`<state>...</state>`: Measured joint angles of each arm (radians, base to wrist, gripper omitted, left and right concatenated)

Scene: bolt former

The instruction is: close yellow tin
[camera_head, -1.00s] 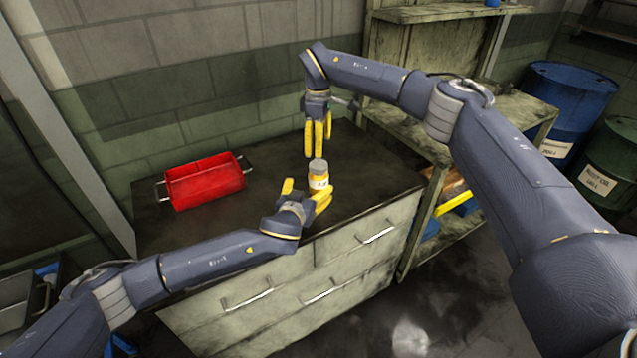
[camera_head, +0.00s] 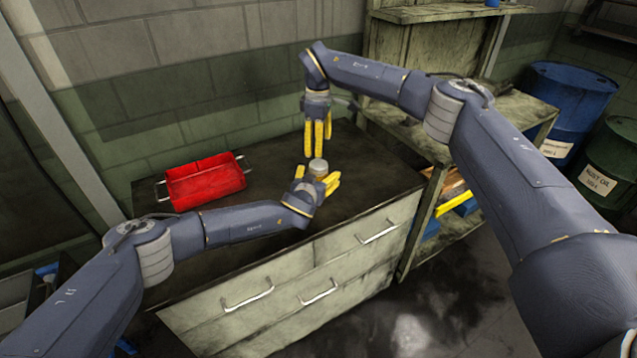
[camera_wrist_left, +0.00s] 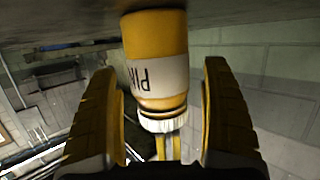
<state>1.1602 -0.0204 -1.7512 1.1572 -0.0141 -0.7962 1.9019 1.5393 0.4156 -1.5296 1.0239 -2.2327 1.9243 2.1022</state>
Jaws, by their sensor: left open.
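The yellow tin (camera_head: 318,167) stands upright near the front of the dark bench top. Its pale lid shows in the head view, and my left gripper hides most of its body. In the left wrist view, which is upside down, the yellow tin (camera_wrist_left: 155,40) has a light label and a whitish ribbed lid. My left gripper (camera_head: 317,178) is open, with one finger on each side of the tin; in the wrist view (camera_wrist_left: 160,68) gaps show on both sides. My right gripper (camera_head: 318,138) points down just above the lid; its finger opening is unclear.
A red tray (camera_head: 205,182) with metal handles stands on the bench (camera_head: 380,185) at the left. A wooden shelf unit (camera_head: 425,150) adjoins the bench on the right. Blue (camera_head: 570,100) and green (camera_head: 610,160) barrels stand further right. The bench right of the tin is clear.

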